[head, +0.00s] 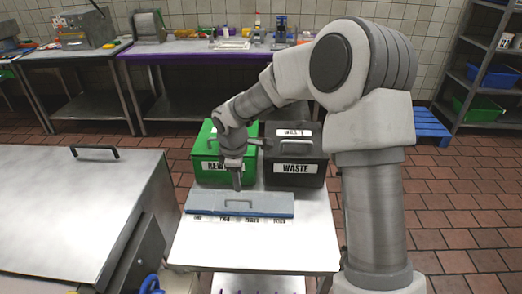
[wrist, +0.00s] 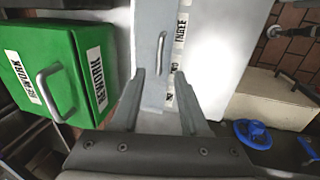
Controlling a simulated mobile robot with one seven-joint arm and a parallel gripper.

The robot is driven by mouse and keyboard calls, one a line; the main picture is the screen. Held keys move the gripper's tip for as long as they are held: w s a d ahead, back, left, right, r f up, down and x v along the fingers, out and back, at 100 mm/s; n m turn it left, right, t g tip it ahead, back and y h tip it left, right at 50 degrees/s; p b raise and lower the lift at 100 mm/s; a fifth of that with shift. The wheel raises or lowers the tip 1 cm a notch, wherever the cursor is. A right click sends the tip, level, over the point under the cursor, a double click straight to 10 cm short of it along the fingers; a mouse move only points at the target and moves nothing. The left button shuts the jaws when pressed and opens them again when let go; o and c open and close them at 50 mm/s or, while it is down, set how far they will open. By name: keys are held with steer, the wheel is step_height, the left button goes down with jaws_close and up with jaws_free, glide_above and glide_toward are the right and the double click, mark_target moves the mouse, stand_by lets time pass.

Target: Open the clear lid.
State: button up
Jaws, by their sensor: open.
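The clear lid (head: 270,201) is a long, flat, blue-grey panel on a low labelled container on the white table. It looks shut. It has a bar handle (head: 238,204) in its middle. In the wrist view the lid (wrist: 148,22) runs up the picture, and its handle (wrist: 161,55) stands just beyond my fingertips. My gripper (head: 237,187) points down at the lid's far edge. In the wrist view my gripper (wrist: 160,72) is open, with nothing between its fingers. Whether a finger touches the lid cannot be told.
A green bin (head: 202,152) marked rework and a dark waste bin (head: 310,153) stand behind the lid. The white table (head: 255,252) is bare in front of it. A steel counter (head: 65,210) with a handled cover is on the left. A shelf (head: 485,75) stands far right.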

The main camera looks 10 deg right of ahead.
steer(key=s+d+r+m, duration=0.2)
steer(key=s+r, duration=0.3)
steer(key=r, duration=0.3)
steer(key=s+d+r+m+t+b, duration=0.1)
steer(key=s+d+r+m, duration=0.1)
steer(key=s+r, duration=0.3)
steer(key=shift+s+d+r+m+h, duration=0.35)
steer(key=shift+r+m, duration=0.35)
steer(key=shift+r, duration=1.05)
steer(key=shift+w+d, duration=0.1)
